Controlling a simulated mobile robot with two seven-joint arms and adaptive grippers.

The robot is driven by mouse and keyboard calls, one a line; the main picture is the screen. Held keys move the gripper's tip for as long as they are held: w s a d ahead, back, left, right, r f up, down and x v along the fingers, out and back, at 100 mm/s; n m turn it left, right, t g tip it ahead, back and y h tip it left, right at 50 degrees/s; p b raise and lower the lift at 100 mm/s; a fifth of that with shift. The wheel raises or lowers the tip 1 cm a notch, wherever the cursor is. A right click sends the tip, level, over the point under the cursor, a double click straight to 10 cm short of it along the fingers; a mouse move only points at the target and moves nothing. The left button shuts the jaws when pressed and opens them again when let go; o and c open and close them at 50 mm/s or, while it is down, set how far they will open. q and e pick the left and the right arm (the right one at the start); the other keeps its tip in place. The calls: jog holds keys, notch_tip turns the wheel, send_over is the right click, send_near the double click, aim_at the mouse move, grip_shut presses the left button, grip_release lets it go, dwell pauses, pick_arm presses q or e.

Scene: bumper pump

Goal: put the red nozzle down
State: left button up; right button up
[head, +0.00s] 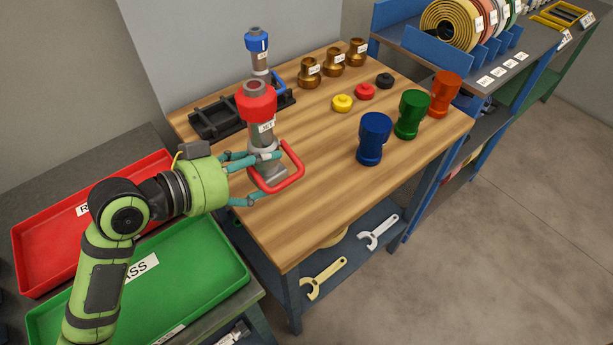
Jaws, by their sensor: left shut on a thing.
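The red nozzle (257,102) has a red collar, a grey body with a white label, and a red loop handle (291,166). It is upright over the left part of the wooden table (310,215). My left gripper (262,178) comes from the left and is shut on the nozzle's lower grey body, partly hiding it. I cannot tell whether the nozzle's base touches the table. My right gripper is not in view.
A black rack (215,119) lies behind, with a blue-topped nozzle (257,42) at its right. Several brass fittings, small caps and coloured cylinders, including a blue one (373,138), stand to the right. The table's front is clear. Red (28,243) and green trays (215,308) lie left.

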pick_arm(q)
jog(key=d+r+b, duration=0.1)
jog(key=d+b, duration=0.2)
jog(key=d, duration=1.1)
jog(key=w+a+f, duration=0.2)
jog(key=a+f, duration=0.1)
jog(key=w+a+f, duration=0.2)
jog(key=a+f, duration=0.1)
jog(key=f, duration=0.1)
jog(key=w+a+f+p, duration=0.1)
jog(key=w+a+f, duration=0.1)
jog(key=a+f, duration=0.1)
jog(key=shift+w+a+f, duration=0.15)
jog(key=shift+w+a, duration=0.05)
jog(key=shift+w, duration=0.1)
jog(key=shift+f, duration=0.15)
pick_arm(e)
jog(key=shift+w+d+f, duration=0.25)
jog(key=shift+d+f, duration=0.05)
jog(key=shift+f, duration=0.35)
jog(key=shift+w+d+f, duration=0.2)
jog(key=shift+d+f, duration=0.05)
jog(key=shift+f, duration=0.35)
pick_arm(q)
jog(key=shift+f, duration=0.15)
jog(key=o, duration=1.7)
jog(key=shift+f, duration=0.1)
jog(key=shift+s, duration=0.1)
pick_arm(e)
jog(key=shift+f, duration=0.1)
